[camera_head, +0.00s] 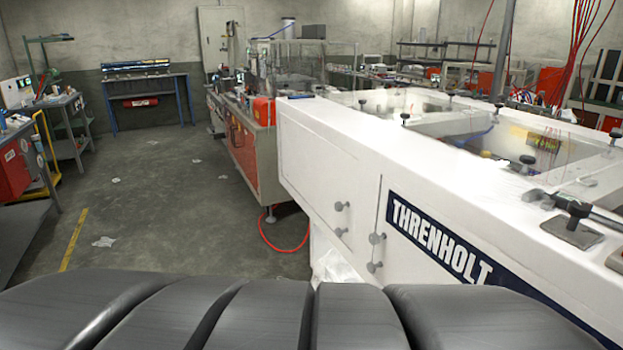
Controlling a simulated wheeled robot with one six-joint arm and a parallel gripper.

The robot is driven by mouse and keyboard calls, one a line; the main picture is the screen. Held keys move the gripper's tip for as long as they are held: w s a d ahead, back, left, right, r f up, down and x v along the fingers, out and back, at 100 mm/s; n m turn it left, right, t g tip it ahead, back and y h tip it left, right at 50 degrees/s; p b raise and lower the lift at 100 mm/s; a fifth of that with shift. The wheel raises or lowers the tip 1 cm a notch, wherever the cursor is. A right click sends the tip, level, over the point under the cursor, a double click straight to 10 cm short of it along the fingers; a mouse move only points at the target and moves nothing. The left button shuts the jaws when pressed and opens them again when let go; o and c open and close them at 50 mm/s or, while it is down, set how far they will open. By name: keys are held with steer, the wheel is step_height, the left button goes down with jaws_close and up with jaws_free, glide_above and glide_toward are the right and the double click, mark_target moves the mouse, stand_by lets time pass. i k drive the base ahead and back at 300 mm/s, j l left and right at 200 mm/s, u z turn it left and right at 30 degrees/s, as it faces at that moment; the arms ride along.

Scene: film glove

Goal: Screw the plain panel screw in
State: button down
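A long white machine with the word THRENHOLT on a dark blue label fills the right side of the head view. Its white side panel (317,190) carries grey knob-like screws. One pair is an upper knob (341,206) and a lower knob (341,232) on the left. Another pair is an upper knob (376,238) and a lower knob (374,267) by the panel seam on the right. All stand out from the surface. I cannot tell which is the plain panel screw or how deep each sits. My gripper is not in view.
Dark grey ribbed shapes span the bottom edge and hide the near floor. A red hose (284,248) lies on the floor beside the white machine. A red machine (245,150) stands behind. Open concrete floor (170,220) lies left, with a red cabinet (14,170) at the far left.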

mark_target(339, 208)
steer(key=i+j, duration=0.45)
steer(key=j, duration=0.15)
steer(key=i+j+u, duration=0.1)
steer(key=i+j, duration=0.35)
steer(key=j, duration=0.15)
